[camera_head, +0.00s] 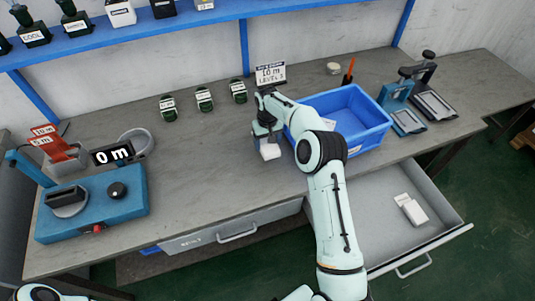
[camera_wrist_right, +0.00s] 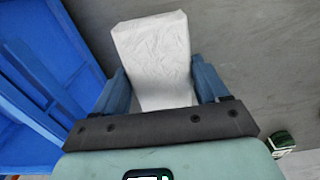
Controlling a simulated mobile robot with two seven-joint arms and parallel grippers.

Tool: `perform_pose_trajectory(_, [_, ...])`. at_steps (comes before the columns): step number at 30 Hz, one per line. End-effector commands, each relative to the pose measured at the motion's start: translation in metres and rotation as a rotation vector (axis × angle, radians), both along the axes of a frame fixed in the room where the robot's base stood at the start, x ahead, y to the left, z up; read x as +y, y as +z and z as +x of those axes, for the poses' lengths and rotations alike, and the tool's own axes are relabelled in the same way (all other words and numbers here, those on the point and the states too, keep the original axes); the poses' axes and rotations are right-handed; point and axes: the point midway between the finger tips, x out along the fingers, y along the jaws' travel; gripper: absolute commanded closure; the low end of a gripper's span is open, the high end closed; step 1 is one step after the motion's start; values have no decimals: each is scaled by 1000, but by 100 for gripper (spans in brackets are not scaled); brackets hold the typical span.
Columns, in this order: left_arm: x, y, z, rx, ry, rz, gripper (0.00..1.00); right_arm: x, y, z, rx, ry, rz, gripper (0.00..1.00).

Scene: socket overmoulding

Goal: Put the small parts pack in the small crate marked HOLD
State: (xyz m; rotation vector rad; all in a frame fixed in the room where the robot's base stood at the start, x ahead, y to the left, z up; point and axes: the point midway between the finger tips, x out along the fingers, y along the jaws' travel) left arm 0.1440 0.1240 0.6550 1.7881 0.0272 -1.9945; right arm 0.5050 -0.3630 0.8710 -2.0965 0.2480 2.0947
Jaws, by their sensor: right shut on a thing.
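A white, crinkled small pack (camera_wrist_right: 152,58) is between the two blue fingers of my right gripper (camera_wrist_right: 160,85) in the right wrist view. In the head view my right gripper (camera_head: 267,138) is shut on this white pack (camera_head: 270,151), over the worktop just left of a blue crate (camera_head: 372,136). The crate is open-topped and looks empty where I see inside. It has a white label, partly hidden by my arm and not readable, so I cannot tell whether it says HOLD. Its blue side also shows in the wrist view (camera_wrist_right: 45,70). My left gripper is out of view.
An open drawer (camera_head: 440,232) at the right holds white packs (camera_head: 411,210). A sign (camera_head: 270,74) stands behind my gripper. A blue device (camera_head: 120,205) stands at the left. The worktop's middle is clear.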

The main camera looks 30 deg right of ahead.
Motion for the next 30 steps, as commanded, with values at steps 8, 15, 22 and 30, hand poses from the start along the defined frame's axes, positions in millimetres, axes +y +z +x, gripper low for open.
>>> perform_pose_trajectory(8, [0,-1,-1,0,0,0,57,0,-31,1,-2,0,0,57])
perform_pose_trajectory(15, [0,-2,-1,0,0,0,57,0,-62,0,2,-1,-1,57])
perform_pose_trajectory(22, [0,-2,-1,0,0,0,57,0,-73,1,-3,0,-1,57])
perform_pose_trajectory(30, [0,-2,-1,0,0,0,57,0,-75,1,-2,0,-1,17])
